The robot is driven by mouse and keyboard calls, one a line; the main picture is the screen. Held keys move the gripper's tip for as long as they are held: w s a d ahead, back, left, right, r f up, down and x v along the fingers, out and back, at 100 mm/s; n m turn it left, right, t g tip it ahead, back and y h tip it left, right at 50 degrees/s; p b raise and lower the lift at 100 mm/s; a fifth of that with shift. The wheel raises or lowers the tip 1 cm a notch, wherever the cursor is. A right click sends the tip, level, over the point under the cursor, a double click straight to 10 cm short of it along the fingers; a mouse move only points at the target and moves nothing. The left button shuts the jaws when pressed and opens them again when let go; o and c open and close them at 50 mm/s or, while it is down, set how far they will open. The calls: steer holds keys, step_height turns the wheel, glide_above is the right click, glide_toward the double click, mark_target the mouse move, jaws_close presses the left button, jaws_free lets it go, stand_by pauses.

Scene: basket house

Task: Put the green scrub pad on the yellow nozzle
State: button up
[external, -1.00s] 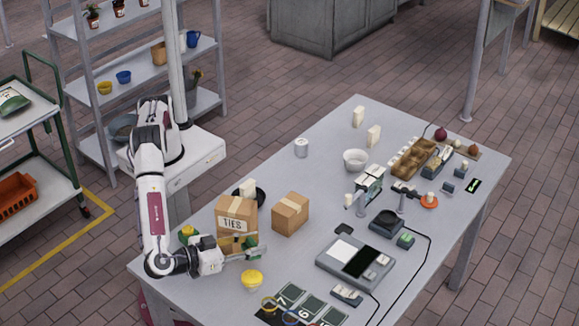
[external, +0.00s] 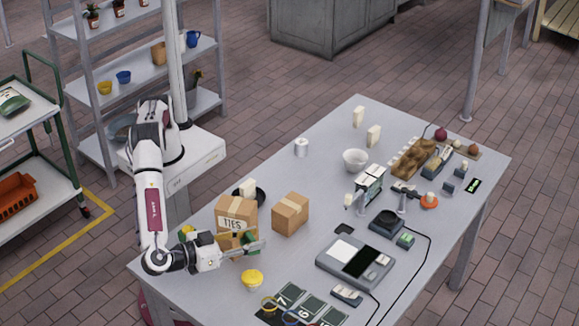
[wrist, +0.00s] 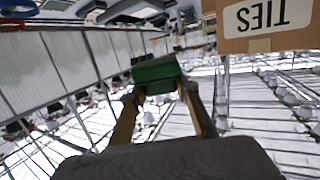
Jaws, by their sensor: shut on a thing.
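My gripper (wrist: 157,95) is shut on the green scrub pad (wrist: 157,73), a dark green block held between its fingertips in the wrist view. In the external view my gripper (external: 247,247) is low over the near left of the table, in front of the box marked TIES, with the pad (external: 249,238) partly hidden by the fingers. A small yellow-topped item (external: 252,275) stands on the table just below and apart from my gripper. Another yellow and green item (external: 187,232) shows behind my arm, partly hidden. I cannot tell which of these is the yellow nozzle.
The cardboard box marked TIES (external: 236,212) stands close behind my gripper, and a second box (external: 290,213) stands to its right. A grey device with a dark screen (external: 355,262) and dark number cards (external: 290,299) lie to the right and front.

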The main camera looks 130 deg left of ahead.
steer(key=shift+s+r+m+t, duration=0.4)
steer(key=shift+r+t, duration=0.2)
steer(key=shift+r, duration=0.15)
steer(key=shift+r+m+t+h, duration=0.2)
steer(key=shift+m+t+h, duration=0.2)
steer(key=shift+m+t, duration=0.3)
steer(key=shift+f+m+t+h, duration=0.15)
steer(key=shift+m+t+h, duration=0.15)
steer(key=shift+t, duration=0.4)
steer(key=shift+w+f+m+t+h, duration=0.1)
steer(key=shift+f+m+t+h, duration=0.2)
steer(key=shift+f+m+t, duration=0.15)
steer(key=shift+w+d+f+t, duration=0.1)
steer(key=shift+f+t, duration=0.15)
steer(key=shift+t, duration=0.1)
steer(key=shift+w+d+f+m, duration=0.15)
steer(key=shift+w+d+m, duration=0.05)
steer(key=shift+m, duration=0.05)
glide_above(252, 274)
steer(key=shift+f, duration=3.1)
